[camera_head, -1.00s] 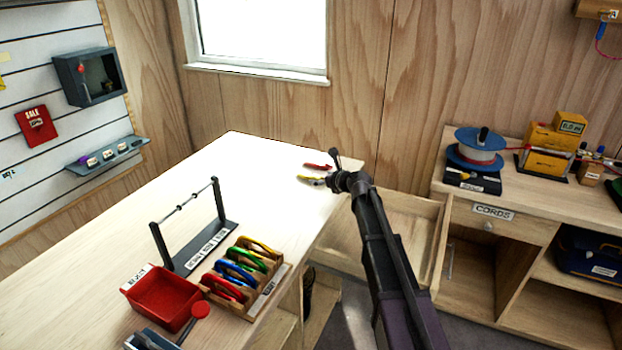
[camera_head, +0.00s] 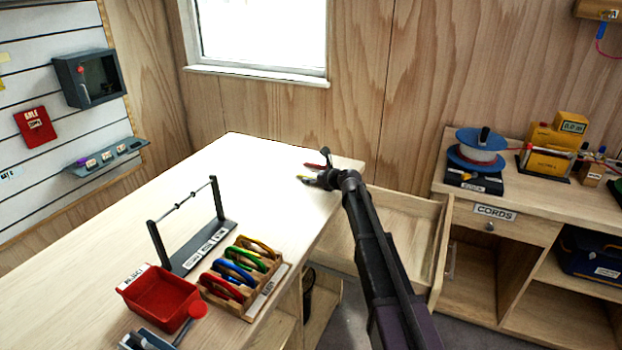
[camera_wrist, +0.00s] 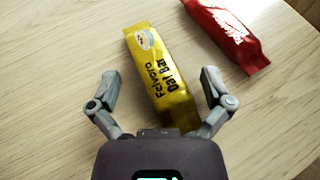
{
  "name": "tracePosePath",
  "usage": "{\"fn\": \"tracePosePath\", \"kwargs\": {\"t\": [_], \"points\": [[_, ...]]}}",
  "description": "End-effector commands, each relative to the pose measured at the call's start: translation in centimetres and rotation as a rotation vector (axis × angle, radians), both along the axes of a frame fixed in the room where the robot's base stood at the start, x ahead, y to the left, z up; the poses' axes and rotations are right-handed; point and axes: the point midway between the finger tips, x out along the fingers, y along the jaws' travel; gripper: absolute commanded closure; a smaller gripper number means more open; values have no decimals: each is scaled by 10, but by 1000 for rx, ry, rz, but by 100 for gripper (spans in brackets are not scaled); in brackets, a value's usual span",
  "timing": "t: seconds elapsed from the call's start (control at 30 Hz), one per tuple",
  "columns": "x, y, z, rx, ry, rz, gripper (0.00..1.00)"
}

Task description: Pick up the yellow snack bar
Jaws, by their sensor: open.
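The yellow snack bar (camera_wrist: 160,78) lies flat on the wooden table in the wrist view, its near end between the fingers of my gripper (camera_wrist: 163,92). The fingers are open, one on each side of the bar, with a gap on both sides. A small piece of the yellow bar also shows in the head view (camera_head: 304,178), mostly hidden behind my gripper (camera_head: 318,172). A red bar (camera_wrist: 228,32) lies to the right of the yellow one in the wrist view, apart from it.
The table (camera_head: 130,215) is bare around the bars. Nearer on it stand a metal rack (camera_head: 205,245), a wooden holder with coloured rings (camera_head: 262,285) and a red tray (camera_head: 160,298). An open drawer (camera_head: 385,230) lies right of the table.

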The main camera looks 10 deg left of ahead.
Motion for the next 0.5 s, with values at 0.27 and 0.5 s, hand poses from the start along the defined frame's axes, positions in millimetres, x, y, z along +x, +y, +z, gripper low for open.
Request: {"fn": "tracePosePath", "kwargs": {"t": [0.27,0.5], "points": [[0,0,0,0,0,0,48],[0,0,0,0,0,0,100]]}}
